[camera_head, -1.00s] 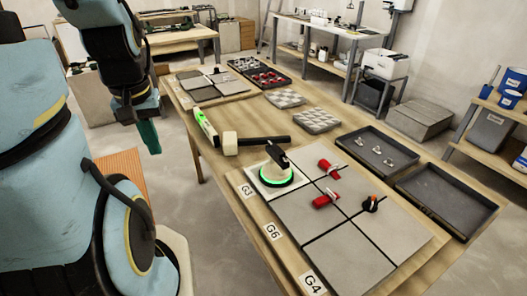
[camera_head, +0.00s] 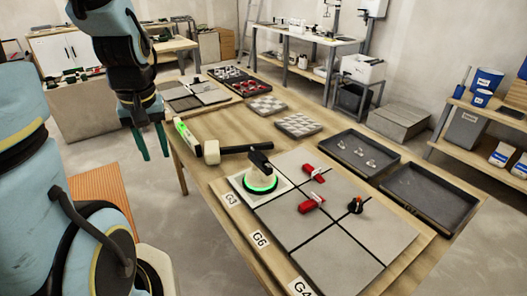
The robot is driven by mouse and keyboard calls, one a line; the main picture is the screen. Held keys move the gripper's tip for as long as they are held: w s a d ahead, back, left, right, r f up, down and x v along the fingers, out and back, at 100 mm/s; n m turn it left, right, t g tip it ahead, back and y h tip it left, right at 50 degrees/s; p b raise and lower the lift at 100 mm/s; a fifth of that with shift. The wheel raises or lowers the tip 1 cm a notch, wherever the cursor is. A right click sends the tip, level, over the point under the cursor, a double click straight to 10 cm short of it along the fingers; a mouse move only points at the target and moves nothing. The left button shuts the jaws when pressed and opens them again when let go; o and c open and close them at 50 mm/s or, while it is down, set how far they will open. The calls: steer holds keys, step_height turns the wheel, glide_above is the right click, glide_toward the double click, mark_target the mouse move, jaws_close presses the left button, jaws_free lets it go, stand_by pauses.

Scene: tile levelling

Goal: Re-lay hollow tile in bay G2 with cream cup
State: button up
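A cream suction cup (camera_head: 262,172) with a black handle and a glowing green ring at its base stands upright on a pale tile (camera_head: 241,184) at the board's corner beside the G3 label (camera_head: 231,200). Grey tiles (camera_head: 295,218) fill the rest of the board in view. I see no G2 label, and I cannot tell which tile is hollow. My gripper (camera_head: 153,146) hangs at the upper left with its two green fingers pointing down, apart and empty. It is well to the left of the cup and touches nothing.
Red clamps (camera_head: 312,203) and a small black-and-orange piece (camera_head: 355,205) sit on the tiles. A mallet (camera_head: 212,152) and a green-lit level (camera_head: 185,135) lie behind the cup. Two dark trays (camera_head: 430,195) line the right side. Bare wood lies behind the mallet.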

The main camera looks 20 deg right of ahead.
steer(key=o, duration=0.3)
steer(key=shift+n+t+y, duration=0.4)
steer(key=shift+n, duration=0.2)
steer(key=d+f+b, duration=0.1)
steer(key=d, duration=0.3)
steer(key=w+d+f+b, duration=0.1)
steer(key=d, duration=0.3)
steer(key=d+f, duration=0.1)
steer(key=d, duration=0.3)
steer(key=shift+w+d+b, duration=0.35)
steer(key=shift+w+b, duration=0.05)
steer(key=n+t+b, duration=0.2)
glide_toward(258, 163)
steer(key=shift+w+d+f, duration=0.3)
steer(key=shift+w+f, duration=0.2)
steer(key=shift+w, duration=0.35)
steer(key=shift+d, duration=0.1)
steer(key=p+x, duration=0.1)
steer(key=x, duration=0.9)
steer(key=shift+w+f+p, duration=0.15)
steer(key=shift+f+p, duration=0.15)
steer(key=shift+f, duration=0.05)
jaws_close()
